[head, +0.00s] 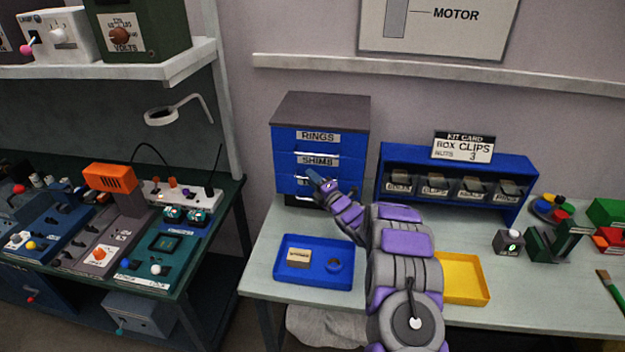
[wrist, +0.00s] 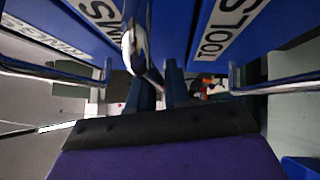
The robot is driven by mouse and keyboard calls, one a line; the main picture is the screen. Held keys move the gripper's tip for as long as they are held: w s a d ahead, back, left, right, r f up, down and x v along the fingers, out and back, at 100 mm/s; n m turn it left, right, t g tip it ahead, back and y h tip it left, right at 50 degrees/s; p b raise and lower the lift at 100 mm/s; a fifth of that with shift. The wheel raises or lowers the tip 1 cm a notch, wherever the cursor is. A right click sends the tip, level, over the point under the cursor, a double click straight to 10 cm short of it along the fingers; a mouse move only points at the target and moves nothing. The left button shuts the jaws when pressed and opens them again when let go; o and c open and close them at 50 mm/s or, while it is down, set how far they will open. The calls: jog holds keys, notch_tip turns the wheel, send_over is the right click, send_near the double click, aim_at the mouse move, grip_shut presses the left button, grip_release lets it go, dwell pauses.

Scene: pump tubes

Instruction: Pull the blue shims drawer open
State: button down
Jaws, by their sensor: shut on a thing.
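The blue shims drawer (head: 335,162) is the middle front of a dark-topped cabinet, below the rings drawer (head: 318,137). It looks about level with the other fronts; a small gap cannot be told. My gripper (head: 318,181) is at the cabinet front, just below the SHIMS label, and hides part of the drawers there. In the wrist view the metal handle (wrist: 131,35) of the shims drawer runs between the fingertips of my gripper (wrist: 158,85), which is shut on it. The tools drawer (wrist: 205,20) is beside it there.
A blue tray (head: 283,274) with a small block and a ring lies in front of the cabinet. A blue clip rack (head: 386,165) stands to the right. A yellow tray (head: 470,290) is partly behind my arm.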

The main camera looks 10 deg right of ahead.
jog(key=shift+s+a+f, duration=0.1)
jog(key=shift+s+f, duration=0.05)
jog(key=shift+f, duration=0.1)
jog(key=s+a+b, duration=0.2)
jog(key=s+b, duration=0.1)
jog(key=s, duration=0.4)
jog(key=s+a+b, duration=0.2)
jog(key=s+b, duration=0.1)
jog(key=s, duration=0.5)
jog(key=shift+a, duration=0.4)
jog(key=c, duration=1.3)
grip_release()
jog(key=shift+w, duration=0.15)
jog(key=shift+o, duration=0.5)
jog(key=shift+r, duration=0.1)
